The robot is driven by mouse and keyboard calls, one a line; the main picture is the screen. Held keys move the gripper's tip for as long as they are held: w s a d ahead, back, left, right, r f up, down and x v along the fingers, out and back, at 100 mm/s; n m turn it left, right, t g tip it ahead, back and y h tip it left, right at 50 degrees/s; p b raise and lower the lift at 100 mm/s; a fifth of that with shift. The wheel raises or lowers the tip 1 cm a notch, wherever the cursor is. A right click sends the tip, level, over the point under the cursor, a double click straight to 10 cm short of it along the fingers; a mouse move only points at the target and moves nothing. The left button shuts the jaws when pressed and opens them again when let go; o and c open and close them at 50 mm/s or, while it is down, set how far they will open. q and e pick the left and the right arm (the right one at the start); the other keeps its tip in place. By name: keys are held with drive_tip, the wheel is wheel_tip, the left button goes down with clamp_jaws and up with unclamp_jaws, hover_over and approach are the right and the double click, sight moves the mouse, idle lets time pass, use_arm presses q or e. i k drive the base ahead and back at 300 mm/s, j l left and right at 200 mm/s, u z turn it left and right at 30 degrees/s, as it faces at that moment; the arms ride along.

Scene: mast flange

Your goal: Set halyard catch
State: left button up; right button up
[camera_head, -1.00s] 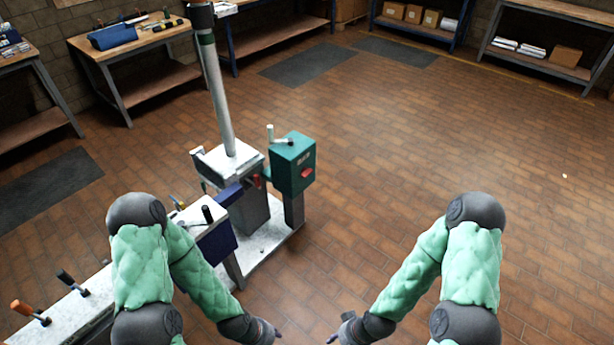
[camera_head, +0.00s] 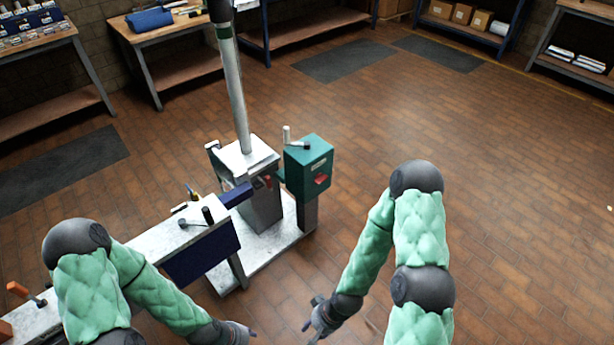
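A grey mast (camera_head: 236,95) with a dark green band stands upright on a white-topped base (camera_head: 247,160). A teal box (camera_head: 308,168) on a post stands just right of the base. It has a pale crank-like handle (camera_head: 289,137) on top and a red part (camera_head: 321,179) on its front. A small red part (camera_head: 265,182) shows by the mast base. I cannot tell which part is the halyard catch. My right gripper (camera_head: 312,328) is low in front of the box, apart from it. My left gripper (camera_head: 247,332) is at the bottom edge. Both grippers' fingers are too small to read.
A pale bench (camera_head: 150,249) with a dark blue panel (camera_head: 203,256) and several handles runs from lower left to the mast base. A white floor plate (camera_head: 285,240) lies under the base. Workbenches and shelves line the back. Brick floor right of the box is clear.

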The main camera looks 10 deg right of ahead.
sight(320, 178)
drive_tip(key=i+l+u, duration=0.1)
drive_tip(key=l, duration=0.3)
drive_tip(key=i+l, duration=0.2)
drive_tip(key=l, duration=0.15)
drive_tip(key=i+l+u, duration=0.15)
drive_tip(key=l, duration=0.25)
drive_tip(key=i+l, duration=0.1)
drive_tip(key=l, duration=0.3)
drive_tip(key=i+l+u, duration=0.15)
drive_tip(key=l, duration=0.25)
drive_tip(key=l+u, duration=0.1)
drive_tip(key=l, duration=0.3)
drive_tip(key=i+l, duration=0.1)
drive_tip(key=l, duration=0.35)
drive_tip(key=i+l, duration=0.1)
drive_tip(key=l, duration=0.35)
drive_tip(key=i+l, duration=0.1)
drive_tip(key=l, duration=0.35)
drive_tip(key=i+l, duration=0.15)
drive_tip(key=l, duration=0.3)
